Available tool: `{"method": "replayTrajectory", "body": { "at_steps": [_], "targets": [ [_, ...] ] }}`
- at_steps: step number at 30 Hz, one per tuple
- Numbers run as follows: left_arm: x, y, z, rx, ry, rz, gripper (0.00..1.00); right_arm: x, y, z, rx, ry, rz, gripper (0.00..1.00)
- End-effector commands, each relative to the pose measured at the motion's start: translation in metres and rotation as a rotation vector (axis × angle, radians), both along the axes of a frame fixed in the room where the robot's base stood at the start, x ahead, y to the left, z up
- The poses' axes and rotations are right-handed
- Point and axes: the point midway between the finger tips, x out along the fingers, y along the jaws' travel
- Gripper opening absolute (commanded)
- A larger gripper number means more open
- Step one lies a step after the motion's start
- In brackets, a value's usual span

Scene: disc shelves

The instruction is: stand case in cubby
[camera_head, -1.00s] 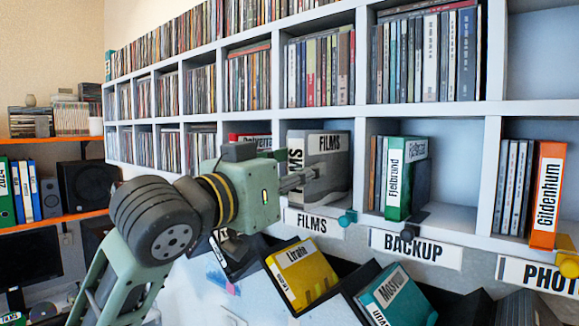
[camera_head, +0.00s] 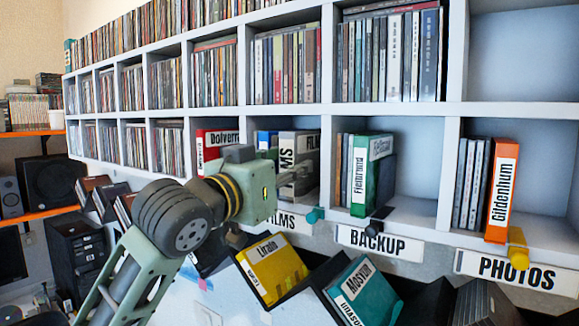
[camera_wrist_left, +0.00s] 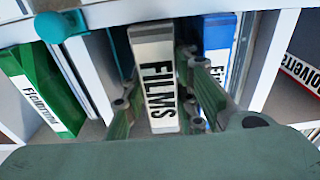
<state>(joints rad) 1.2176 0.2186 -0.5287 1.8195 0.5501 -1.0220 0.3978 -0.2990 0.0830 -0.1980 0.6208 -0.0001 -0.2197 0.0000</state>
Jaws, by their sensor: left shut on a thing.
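A grey case (camera_head: 308,148) with a white FILMS label is upright in the cubby above the FILMS sign (camera_head: 272,219). My left gripper (camera_head: 293,183) is shut on it at the cubby's front. In the left wrist view the FILMS case (camera_wrist_left: 157,75) is between the two fingers, its labelled spine towards me. A blue case (camera_head: 267,140) stands beside it in the same cubby and also shows in the left wrist view (camera_wrist_left: 218,45). The case's lower end is hidden in the head view. My right gripper is out of view.
A green case (camera_head: 358,180) stands in the BACKUP cubby, an orange case (camera_head: 502,190) in PHOTOS, and a red case (camera_head: 210,150) one cubby left. Coloured knobs, one teal (camera_head: 315,215), jut from the shelf edge. Tilted yellow (camera_head: 272,268) and teal (camera_head: 362,292) cases sit below.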

Motion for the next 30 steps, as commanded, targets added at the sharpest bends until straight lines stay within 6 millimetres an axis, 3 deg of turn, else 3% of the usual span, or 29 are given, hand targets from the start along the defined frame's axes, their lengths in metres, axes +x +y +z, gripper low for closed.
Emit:
{"method": "replayTrajectory", "body": {
  "at_steps": [3,4,11,23,30],
  "targets": [
    [0.000,0.000,0.001,-0.001,-0.003,0.000,0.00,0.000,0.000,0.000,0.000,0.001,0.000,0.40],
    [0.000,0.000,0.001,-0.002,-0.002,0.000,0.27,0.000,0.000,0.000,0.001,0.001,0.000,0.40],
    [0.000,0.000,0.001,-0.001,-0.002,0.001,0.47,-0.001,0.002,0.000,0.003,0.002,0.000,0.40],
    [-0.002,0.003,-0.001,0.001,0.002,0.003,0.48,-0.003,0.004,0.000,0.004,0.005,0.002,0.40],
    [-0.033,0.025,-0.004,0.000,-0.003,0.002,0.48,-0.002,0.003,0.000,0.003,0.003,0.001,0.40]
  ]
}}
